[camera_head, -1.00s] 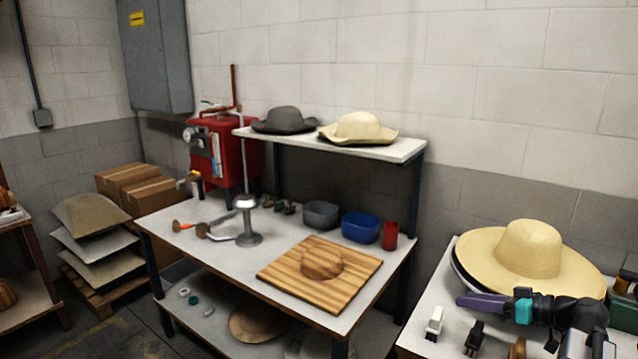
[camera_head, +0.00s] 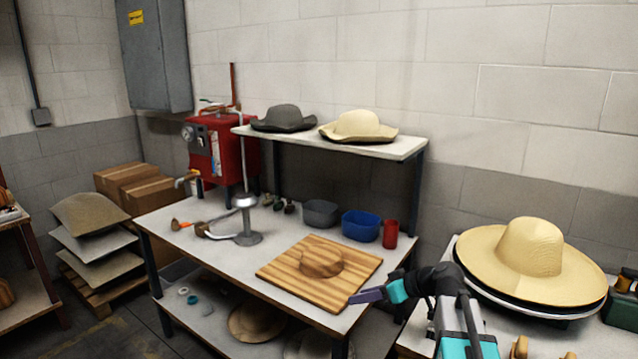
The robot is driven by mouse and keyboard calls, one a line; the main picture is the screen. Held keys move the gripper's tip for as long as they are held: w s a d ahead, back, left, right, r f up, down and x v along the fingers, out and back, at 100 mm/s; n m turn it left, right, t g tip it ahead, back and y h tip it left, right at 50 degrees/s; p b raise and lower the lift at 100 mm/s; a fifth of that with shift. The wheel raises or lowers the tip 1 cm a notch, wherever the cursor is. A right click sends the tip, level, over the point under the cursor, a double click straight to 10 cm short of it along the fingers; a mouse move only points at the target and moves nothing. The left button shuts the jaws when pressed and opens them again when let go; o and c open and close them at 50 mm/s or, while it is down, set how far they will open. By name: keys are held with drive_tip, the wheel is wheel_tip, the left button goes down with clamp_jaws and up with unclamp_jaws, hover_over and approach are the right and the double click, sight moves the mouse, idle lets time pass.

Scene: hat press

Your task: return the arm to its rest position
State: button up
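My arm (camera_head: 440,283) shows at the lower right of the head view, folded in front of the right-hand table's left edge. My gripper (camera_head: 366,296) is at its left end, a purple tip beside a teal part. It points left and overlaps the front right edge of the middle table in the picture. It is seen side-on, so I cannot tell whether its fingers are apart. I see nothing hanging from it. The large straw hat (camera_head: 528,250) lies on the right table, to the right of my arm.
The middle table (camera_head: 290,306) carries a wooden board (camera_head: 290,275) with a round block, a metal stand (camera_head: 247,222), a grey bowl (camera_head: 320,213), a blue bowl (camera_head: 361,226) and a red cup (camera_head: 390,234). A shelf (camera_head: 400,149) above holds two hats. A dark green box (camera_head: 621,312) stands far right.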

drive_tip(key=s+a+f+m+g+b, duration=0.2)
drive_tip(key=s+a+f+m, duration=0.1)
drive_tip(key=a+f, duration=0.65)
drive_tip(key=s+a+f+m+g+b, duration=0.1)
drive_tip(key=s+a+f+m+b, duration=0.25)
drive_tip(key=a+f, duration=0.55)
drive_tip(key=s+a+f+m+g+b, duration=0.2)
drive_tip(key=s+a+f+m, duration=0.2)
drive_tip(key=s+a+f, duration=0.45)
drive_tip(key=s+a+f+m+g+b, duration=0.2)
drive_tip(key=s+a+f+m, duration=0.3)
drive_tip(key=f, duration=0.6)
drive_tip(key=s+d+f+g+h+p, duration=0.1)
drive_tip(key=s+d+f+g+h, duration=0.15)
drive_tip(key=s+d+f, duration=0.8)
drive_tip(key=s+d+f+n+h+p, duration=0.1)
drive_tip(key=s+d, duration=0.3)
drive_tip(key=d, duration=0.4)
drive_tip(key=s+d+f+n+g+h+p, duration=0.1)
drive_tip(key=s+d+f+n+h, duration=0.2)
drive_tip(key=d, duration=0.5)
drive_tip(key=s+d+f+n+h+p, duration=0.2)
drive_tip(key=s+d, duration=0.4)
drive_tip(key=d, duration=0.3)
drive_tip(key=shift+n+g+h, duration=0.35)
drive_tip(key=shift+n+h, duration=0.2)
drive_tip(key=shift+n, duration=0.2)
